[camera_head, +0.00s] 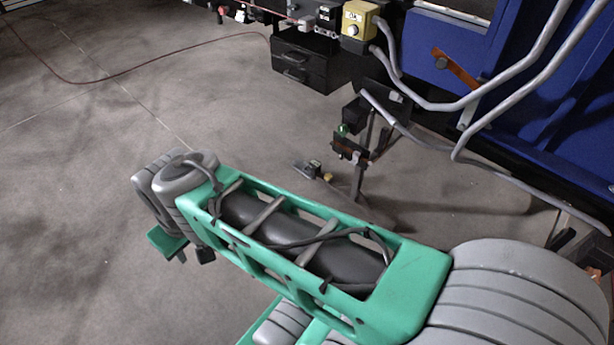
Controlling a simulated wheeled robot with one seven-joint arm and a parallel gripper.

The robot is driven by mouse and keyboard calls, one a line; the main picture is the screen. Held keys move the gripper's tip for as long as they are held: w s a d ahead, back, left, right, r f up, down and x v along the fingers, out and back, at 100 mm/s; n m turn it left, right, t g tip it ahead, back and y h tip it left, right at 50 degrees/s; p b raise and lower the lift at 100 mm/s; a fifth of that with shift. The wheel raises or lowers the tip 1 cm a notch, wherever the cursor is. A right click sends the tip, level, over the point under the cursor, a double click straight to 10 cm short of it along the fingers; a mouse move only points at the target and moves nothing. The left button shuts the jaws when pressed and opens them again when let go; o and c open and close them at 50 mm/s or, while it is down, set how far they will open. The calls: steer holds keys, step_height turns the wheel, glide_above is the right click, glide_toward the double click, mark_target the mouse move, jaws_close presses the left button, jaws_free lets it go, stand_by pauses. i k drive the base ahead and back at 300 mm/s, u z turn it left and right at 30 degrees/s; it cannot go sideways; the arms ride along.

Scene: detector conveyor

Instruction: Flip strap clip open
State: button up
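I cannot make out a strap clip for sure. An orange strip (456,69) lies slanted across the blue panel at the upper right; whether it is part of a strap or clip I cannot tell. My green arm with grey ribbed joints reaches from the lower right to the left middle. What seems to be my gripper (192,256) hangs at its far left end, over bare floor and well apart from the orange strip. Most of it is hidden behind the wrist, so its opening is unclear. I see nothing held.
A blue machine panel (568,100) with bent grey rails (540,50) stands at the right. A yellow box (357,19) and black drawers (307,60) are at the back. A dark stand (357,150) rises behind my arm. A red cable (110,78) crosses the open floor at the left.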

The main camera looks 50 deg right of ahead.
mark_target(354, 162)
steer(key=u, duration=0.15)
steer(key=i, duration=1.85)
steer(key=z, duration=1.75)
steer(key=i, duration=0.95)
steer(key=z, duration=1.05)
